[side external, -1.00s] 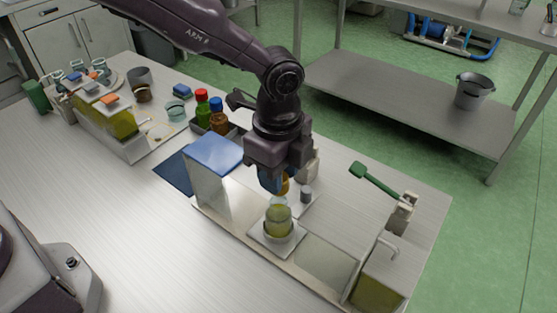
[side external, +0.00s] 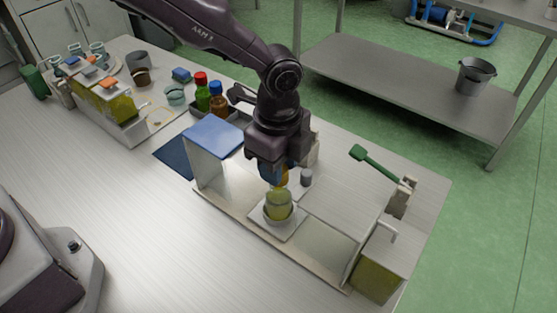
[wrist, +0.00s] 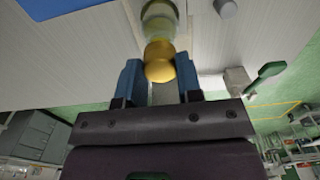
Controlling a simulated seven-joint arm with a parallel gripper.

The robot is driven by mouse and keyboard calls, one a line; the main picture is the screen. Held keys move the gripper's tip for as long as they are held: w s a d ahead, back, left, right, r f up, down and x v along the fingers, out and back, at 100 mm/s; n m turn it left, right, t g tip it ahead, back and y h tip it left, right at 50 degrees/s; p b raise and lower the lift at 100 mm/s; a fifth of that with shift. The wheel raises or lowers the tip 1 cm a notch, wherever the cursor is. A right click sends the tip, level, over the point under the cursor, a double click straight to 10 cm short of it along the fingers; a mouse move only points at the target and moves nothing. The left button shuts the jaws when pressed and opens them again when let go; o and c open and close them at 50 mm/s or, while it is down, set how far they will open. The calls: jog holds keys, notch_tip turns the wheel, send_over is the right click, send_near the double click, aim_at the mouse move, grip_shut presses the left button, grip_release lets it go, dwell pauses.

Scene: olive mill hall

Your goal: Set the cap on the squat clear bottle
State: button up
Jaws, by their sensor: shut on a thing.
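The squat clear bottle (side external: 278,207) holds yellow-green liquid. It stands upright in a small white dish on a pale square plate (side external: 292,230). In the wrist view the bottle (wrist: 160,12) lies straight beyond my fingertips. My gripper (side external: 273,182) points down just over the bottle's top. Its blue fingers are shut on a rounded gold cap (wrist: 160,70), which sits between them in the wrist view. An orange-gold bit beside the fingers shows in the side view. The bottle's mouth is hidden, and I cannot tell whether the cap touches it.
A small grey cylinder (side external: 306,178) stands close to the right of the bottle. A blue-topped block (side external: 214,138) is at left, with red-capped and brown bottles behind. A green-handled lever (side external: 375,168) and an oil tank (side external: 380,265) are at right. The front left table is clear.

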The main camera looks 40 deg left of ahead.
jog(key=shift+f, duration=0.3)
dwell(0.4)
jog(key=shift+f, duration=0.3)
jog(key=shift+f, duration=0.3)
dwell(0.4)
jog(key=o, duration=1.2)
jog(key=shift+c, duration=0.2)
jog(key=shift+r, duration=3.05)
